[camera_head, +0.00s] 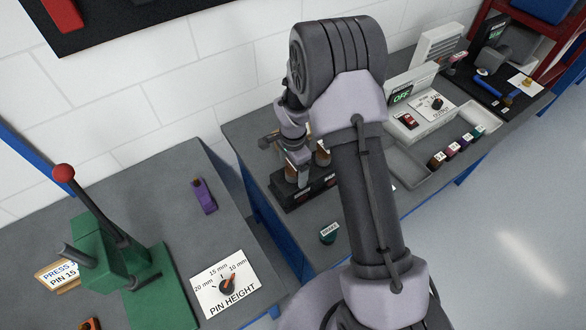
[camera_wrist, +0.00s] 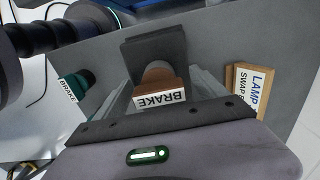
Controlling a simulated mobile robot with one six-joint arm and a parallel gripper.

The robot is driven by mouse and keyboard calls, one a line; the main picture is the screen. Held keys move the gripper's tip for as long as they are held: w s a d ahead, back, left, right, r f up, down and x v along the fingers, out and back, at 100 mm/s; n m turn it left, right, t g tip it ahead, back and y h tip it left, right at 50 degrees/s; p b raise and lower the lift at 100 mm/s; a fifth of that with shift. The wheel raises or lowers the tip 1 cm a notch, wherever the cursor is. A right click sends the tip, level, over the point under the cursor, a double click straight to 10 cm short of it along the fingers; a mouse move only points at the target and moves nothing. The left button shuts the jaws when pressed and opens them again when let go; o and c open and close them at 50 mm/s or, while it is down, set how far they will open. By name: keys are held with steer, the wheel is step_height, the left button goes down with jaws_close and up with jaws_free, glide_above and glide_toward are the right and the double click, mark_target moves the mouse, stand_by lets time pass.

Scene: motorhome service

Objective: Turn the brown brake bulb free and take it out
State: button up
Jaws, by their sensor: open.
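The brown brake bulb (camera_wrist: 160,88), with a white BRAKE label, stands in a dark socket block (camera_wrist: 158,52) in the wrist view. My gripper (camera_wrist: 165,90) is open, with one finger on each side of the bulb; I cannot tell whether they touch it. In the head view my gripper (camera_head: 302,178) points down at the black lamp block (camera_head: 300,195), where brown bulbs show partly behind it. A teal bulb (camera_head: 328,236) labelled BRAKE lies loose on the bench in front of the block; it also shows in the wrist view (camera_wrist: 76,82).
A wooden lamp sign (camera_wrist: 250,88) stands close on the right in the wrist view. A grey tray (camera_head: 425,165) with several coloured bulbs and a white tester (camera_head: 415,108) are right of my arm. A green press (camera_head: 120,265) stands on the left bench.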

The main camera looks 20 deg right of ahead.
jaws_close()
steer(key=n, duration=0.3)
steer(key=shift+f+b, duration=0.1)
steer(key=shift+b, duration=0.2)
steer(key=n, duration=0.4)
steer(key=shift+n, duration=0.6)
steer(key=n, duration=0.5)
steer(key=shift+n, duration=0.4)
